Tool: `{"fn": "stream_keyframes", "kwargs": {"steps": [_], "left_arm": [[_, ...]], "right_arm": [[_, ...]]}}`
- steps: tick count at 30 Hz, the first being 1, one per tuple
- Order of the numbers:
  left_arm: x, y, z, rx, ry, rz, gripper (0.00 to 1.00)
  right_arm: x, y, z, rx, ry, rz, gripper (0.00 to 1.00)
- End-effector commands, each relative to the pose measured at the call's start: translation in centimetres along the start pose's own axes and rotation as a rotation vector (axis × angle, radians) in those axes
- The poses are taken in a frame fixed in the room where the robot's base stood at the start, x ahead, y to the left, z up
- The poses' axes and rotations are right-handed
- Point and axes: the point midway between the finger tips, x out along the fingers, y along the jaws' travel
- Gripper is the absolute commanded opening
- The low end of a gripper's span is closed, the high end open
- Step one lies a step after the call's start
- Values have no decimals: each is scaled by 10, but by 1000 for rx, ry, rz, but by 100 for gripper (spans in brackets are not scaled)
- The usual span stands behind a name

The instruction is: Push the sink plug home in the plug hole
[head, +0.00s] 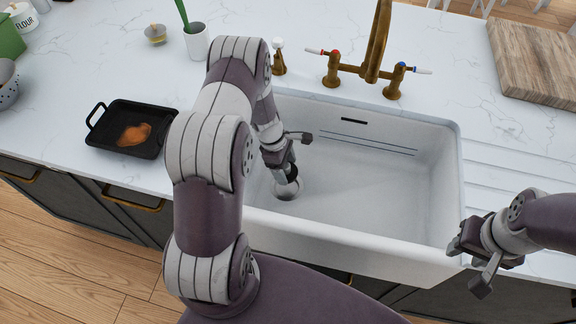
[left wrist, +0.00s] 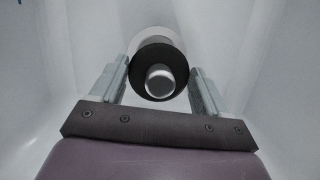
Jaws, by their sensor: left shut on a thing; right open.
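The sink plug (left wrist: 160,58), a black disc with a silver knob (left wrist: 160,80), is between the fingers of my left gripper (left wrist: 160,82) in the left wrist view. My left gripper (head: 284,172) is shut on it, low in the white sink. A pale metal ring of the plug hole (head: 289,191) shows just below the gripper in the head view. It also shows behind the disc in the left wrist view (left wrist: 148,36). The plug partly covers the hole; I cannot tell whether it touches the ring. My right gripper (head: 468,252) is open and empty by the sink's right front corner.
The white sink (head: 370,180) is otherwise empty, with high walls around my left gripper. A brass tap (head: 374,55) with two handles stands behind it. A black pan (head: 122,128) lies on the counter at left. A wooden board (head: 535,62) lies at back right.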

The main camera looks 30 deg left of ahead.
Motion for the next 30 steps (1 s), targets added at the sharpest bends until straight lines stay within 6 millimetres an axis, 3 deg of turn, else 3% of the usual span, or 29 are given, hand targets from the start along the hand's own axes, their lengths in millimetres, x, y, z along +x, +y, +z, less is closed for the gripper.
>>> {"fn": "stream_keyframes", "kwargs": {"steps": [8, 20, 30], "left_arm": [[12, 0, -3, 2, 1, 0, 45], [54, 0, -15, 2, 1, 0, 45], [56, 0, -15, 2, 1, 1, 45]], "right_arm": [[9, 0, 1, 0, 0, 0, 43], [44, 0, 5, 0, 0, 0, 43], [45, 0, 5, 0, 0, 0, 43]]}}
